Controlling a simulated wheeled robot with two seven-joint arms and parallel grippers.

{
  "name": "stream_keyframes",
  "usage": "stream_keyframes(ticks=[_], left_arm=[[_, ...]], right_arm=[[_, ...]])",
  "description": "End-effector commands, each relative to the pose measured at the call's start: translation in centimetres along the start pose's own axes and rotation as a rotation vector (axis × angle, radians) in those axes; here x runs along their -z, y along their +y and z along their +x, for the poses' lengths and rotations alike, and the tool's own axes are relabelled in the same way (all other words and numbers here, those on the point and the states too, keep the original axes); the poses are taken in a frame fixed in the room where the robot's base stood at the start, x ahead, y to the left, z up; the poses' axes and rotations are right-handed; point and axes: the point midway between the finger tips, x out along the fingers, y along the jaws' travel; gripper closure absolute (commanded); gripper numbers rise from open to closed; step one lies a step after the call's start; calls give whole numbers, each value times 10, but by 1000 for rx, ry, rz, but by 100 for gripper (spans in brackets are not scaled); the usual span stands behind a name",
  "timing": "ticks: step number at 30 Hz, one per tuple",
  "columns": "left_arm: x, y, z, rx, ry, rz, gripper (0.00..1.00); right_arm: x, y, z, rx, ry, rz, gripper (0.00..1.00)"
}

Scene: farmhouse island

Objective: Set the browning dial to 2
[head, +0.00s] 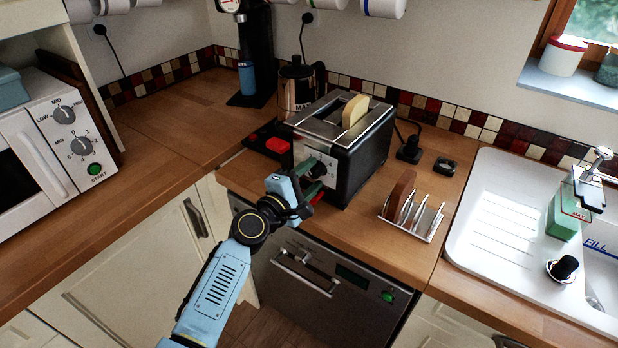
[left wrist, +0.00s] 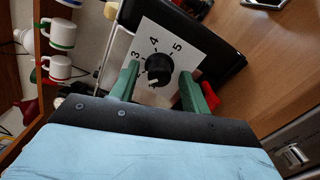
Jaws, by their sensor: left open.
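The toaster (head: 350,165) is black and silver and stands on the wooden worktop. Its black browning dial (head: 316,170) sits on a pale front plate. In the left wrist view the dial (left wrist: 158,71) shows between my fingers, with 3, 4 and 5 readable around it. A small pale mark shows on the dial's lower side in that view; the lower numbers are hidden. My left gripper (head: 309,190) is open in front of the toaster's front plate. Its green fingers (left wrist: 160,85) stand on either side of the dial, with gaps visible. My right gripper is out of view.
A slice of bread (head: 355,110) stands in the toaster's slot. A metal toast rack (head: 412,218) is to the right, a kettle (head: 300,85) and coffee machine (head: 252,60) behind. A microwave (head: 60,135) is at left, a white sink (head: 510,215) at right.

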Motion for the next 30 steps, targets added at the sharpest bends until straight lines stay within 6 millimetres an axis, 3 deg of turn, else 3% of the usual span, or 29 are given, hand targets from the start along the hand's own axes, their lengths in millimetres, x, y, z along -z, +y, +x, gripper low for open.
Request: stream_keyframes(ticks=[8, 21, 30], left_arm=[[1, 0, -23, 0, 2, 1, 53], [0, -1, -113, 2, 1, 0, 53], [0, 0, -134, 0, -1, 0, 53]], right_arm=[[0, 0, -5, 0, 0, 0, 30], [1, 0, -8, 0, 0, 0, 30], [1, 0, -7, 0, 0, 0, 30]])
